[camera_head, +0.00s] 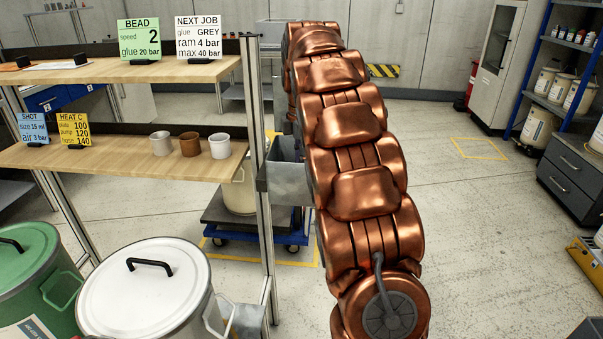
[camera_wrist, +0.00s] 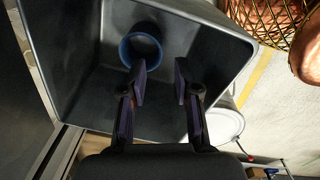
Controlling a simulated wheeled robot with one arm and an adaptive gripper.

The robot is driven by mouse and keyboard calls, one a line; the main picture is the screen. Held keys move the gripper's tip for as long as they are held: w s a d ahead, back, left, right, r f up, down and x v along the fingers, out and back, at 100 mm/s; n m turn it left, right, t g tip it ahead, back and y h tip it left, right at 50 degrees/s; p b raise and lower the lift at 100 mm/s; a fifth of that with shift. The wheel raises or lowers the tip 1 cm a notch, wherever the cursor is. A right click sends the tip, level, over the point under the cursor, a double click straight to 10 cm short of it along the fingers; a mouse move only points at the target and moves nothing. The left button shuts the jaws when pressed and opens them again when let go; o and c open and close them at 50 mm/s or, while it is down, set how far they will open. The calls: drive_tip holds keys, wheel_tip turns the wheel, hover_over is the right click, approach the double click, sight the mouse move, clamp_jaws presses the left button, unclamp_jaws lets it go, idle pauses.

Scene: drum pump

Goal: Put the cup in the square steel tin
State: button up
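A grey, square, open steel tin (camera_wrist: 85,95) fills much of the wrist view. It also shows in the head view (camera_head: 285,178), beside the shelf post. A cup with a blue rim (camera_wrist: 128,42) appears inside the tin in the wrist view; its lower part is hard to make out in the dark. My gripper (camera_wrist: 161,80) is over the tin opening with its two fingers apart and nothing between them. The cup lies just beyond the left finger, which overlaps its edge in the picture; I cannot tell whether they touch. The gripper is not visible in the head view.
A white cup (camera_head: 160,143), a brown cup (camera_head: 190,144) and another white cup (camera_head: 220,146) stand on the lower wooden shelf (camera_head: 110,166). The metal post (camera_head: 257,130) is close to the tin. A white-lidded drum (camera_head: 145,285) and a green drum (camera_head: 30,270) stand below.

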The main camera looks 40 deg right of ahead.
drive_tip(key=shift+s+r, duration=0.1)
drive_tip(key=shift+r, duration=2.55)
